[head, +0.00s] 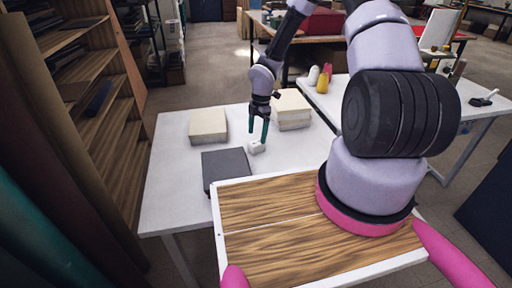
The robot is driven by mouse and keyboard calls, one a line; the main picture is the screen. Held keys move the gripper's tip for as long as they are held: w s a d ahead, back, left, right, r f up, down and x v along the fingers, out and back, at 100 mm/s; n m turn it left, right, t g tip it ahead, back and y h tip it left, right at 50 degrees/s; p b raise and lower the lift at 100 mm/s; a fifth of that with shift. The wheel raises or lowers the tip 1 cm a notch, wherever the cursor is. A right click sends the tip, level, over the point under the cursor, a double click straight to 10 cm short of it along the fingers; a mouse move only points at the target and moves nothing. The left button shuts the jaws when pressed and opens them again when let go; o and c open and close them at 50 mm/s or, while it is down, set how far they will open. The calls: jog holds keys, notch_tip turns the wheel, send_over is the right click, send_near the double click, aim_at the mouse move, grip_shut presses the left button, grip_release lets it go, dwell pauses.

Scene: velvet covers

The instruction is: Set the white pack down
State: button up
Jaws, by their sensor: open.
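The small white pack (257,148) is on the white table (173,185), beside the right edge of a dark grey square (225,167). I cannot tell whether it touches the square or the tabletop alone. My gripper (259,138) points down right above the pack, its teal fingers apart. The fingertips are close to the pack's top, and any gap between them is too small to make out.
A cream block (208,125) stands behind the grey square. A cream stack (292,111) stands behind and right of my gripper. A wooden shelf (93,77) stands left of the table. The table's left side is bare.

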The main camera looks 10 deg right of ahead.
aim_at(257, 142)
notch_tip(257, 142, down, 6)
jog(key=shift+w+r, duration=0.1)
jog(key=shift+r, duration=0.05)
jog(key=shift+c, duration=0.3)
grip_shut()
